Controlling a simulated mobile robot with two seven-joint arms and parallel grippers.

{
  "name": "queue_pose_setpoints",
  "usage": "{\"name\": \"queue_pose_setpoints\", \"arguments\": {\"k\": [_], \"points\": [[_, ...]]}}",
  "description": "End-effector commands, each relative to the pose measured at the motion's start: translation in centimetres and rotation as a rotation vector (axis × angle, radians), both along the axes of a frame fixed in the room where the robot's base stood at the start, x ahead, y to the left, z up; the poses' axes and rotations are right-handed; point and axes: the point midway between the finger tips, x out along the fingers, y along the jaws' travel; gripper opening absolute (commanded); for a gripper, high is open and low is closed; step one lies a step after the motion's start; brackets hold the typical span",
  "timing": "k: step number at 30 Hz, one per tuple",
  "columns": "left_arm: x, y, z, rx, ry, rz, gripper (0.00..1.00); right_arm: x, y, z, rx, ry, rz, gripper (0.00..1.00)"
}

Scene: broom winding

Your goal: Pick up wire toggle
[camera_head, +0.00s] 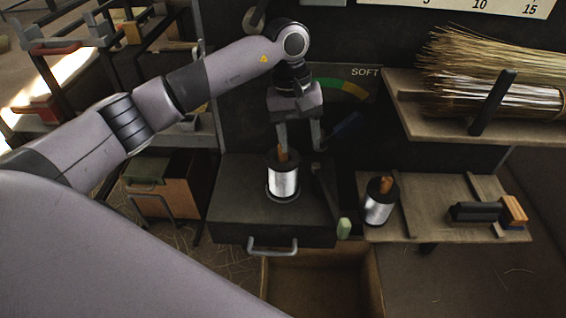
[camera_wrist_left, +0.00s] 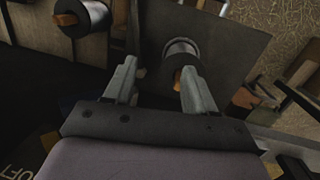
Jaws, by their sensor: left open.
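A spool of silvery wire (camera_head: 284,181) stands on the dark box with a front handle. A brown wooden toggle (camera_head: 283,154) sticks up from its top. My left gripper (camera_head: 299,146) is open and points down above the box, its fingers close to the toggle. In the left wrist view the spool (camera_wrist_left: 181,49) lies beyond the fingers of the gripper (camera_wrist_left: 158,75). There the toggle (camera_wrist_left: 178,80) shows beside the right-hand finger, partly hidden by it. I cannot tell whether they touch. My right gripper is out of view.
A second wire spool (camera_head: 378,206) with a brown toggle stands on the wooden shelf (camera_head: 450,228) to the right. A dark block with a wooden end (camera_head: 513,211) lies there too. Straw (camera_head: 490,75) lies on the upper shelf.

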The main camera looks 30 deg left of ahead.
Motion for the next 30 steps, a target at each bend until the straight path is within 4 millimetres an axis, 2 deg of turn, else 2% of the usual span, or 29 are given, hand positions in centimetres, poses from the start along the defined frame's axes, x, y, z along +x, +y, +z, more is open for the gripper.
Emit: {"name": "queue_pose_setpoints", "arguments": {"k": [1,3,7,14,21,30], "points": [[0.5,1.5,0.5,0.062,-0.019,-0.018,0.55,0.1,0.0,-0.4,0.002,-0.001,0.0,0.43],[0.9,3.0,1.2,0.124,-0.029,-0.035,0.55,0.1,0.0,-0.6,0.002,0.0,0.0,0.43],[1.1,4.3,1.3,0.178,-0.033,-0.051,0.55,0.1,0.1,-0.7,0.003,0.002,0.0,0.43],[1.0,4.3,-1.1,0.18,-0.031,-0.054,0.55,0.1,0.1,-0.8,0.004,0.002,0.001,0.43],[0.8,4.2,-4.6,0.178,-0.031,-0.054,0.55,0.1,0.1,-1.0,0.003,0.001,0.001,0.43],[0.9,4.2,-5.3,0.178,-0.035,-0.053,0.55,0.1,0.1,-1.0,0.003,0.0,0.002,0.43]]}}
